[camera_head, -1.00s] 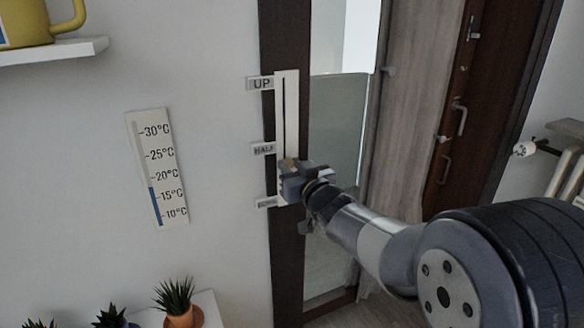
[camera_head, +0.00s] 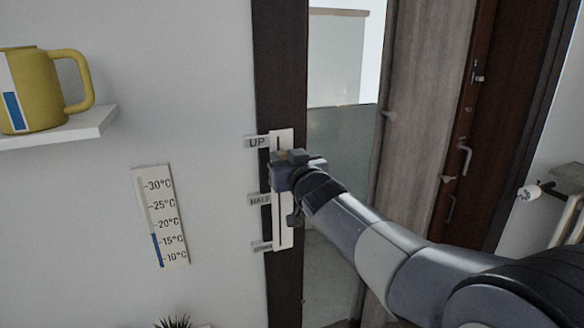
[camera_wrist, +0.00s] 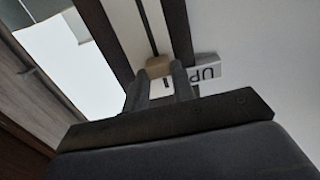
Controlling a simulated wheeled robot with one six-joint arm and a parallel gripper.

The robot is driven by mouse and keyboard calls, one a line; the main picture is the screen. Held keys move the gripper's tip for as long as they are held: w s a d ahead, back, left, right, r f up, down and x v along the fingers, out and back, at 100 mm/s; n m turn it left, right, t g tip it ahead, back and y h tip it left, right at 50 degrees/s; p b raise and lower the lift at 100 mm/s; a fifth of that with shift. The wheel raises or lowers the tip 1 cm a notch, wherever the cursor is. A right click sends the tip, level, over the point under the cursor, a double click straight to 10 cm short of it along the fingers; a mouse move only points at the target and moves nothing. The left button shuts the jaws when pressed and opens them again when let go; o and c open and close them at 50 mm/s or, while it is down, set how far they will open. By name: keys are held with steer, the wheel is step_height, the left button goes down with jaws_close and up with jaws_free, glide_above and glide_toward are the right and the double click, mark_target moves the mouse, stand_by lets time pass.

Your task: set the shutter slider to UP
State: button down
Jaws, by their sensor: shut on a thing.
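The shutter slider is a white vertical track (camera_head: 283,235) with a dark slot, set on a dark frame post. Labels beside it read UP (camera_head: 257,142) at the top, HALF (camera_head: 260,199) in the middle and a third, hard to read, at the bottom (camera_head: 262,246). My gripper (camera_head: 287,158) is at the track, a little below the UP label and above HALF. In the wrist view its fingers are shut on the tan slider knob (camera_wrist: 158,67), and the UP label (camera_wrist: 207,73) shows close beside it. In the head view my gripper mostly hides the knob.
A wall thermometer (camera_head: 160,216) hangs left of the track. A shelf (camera_head: 60,127) with a yellow mug (camera_head: 38,88) is at the upper left. A glass pane (camera_head: 342,150) and a wooden door (camera_head: 478,125) stand to the right. Bare wall lies left of the labels.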

steer(key=shift+r+p, duration=1.25)
steer(key=shift+r, duration=0.95)
steer(key=c, duration=1.6)
jaws_free()
steer(key=shift+c, duration=0.2)
steer(key=o, duration=0.5)
steer(key=shift+c, duration=0.2)
steer(key=shift+f, duration=0.2)
steer(key=shift+s, duration=0.1)
steer(key=shift+s+d, duration=0.2)
steer(key=shift+s, duration=0.1)
steer(key=v, duration=1)
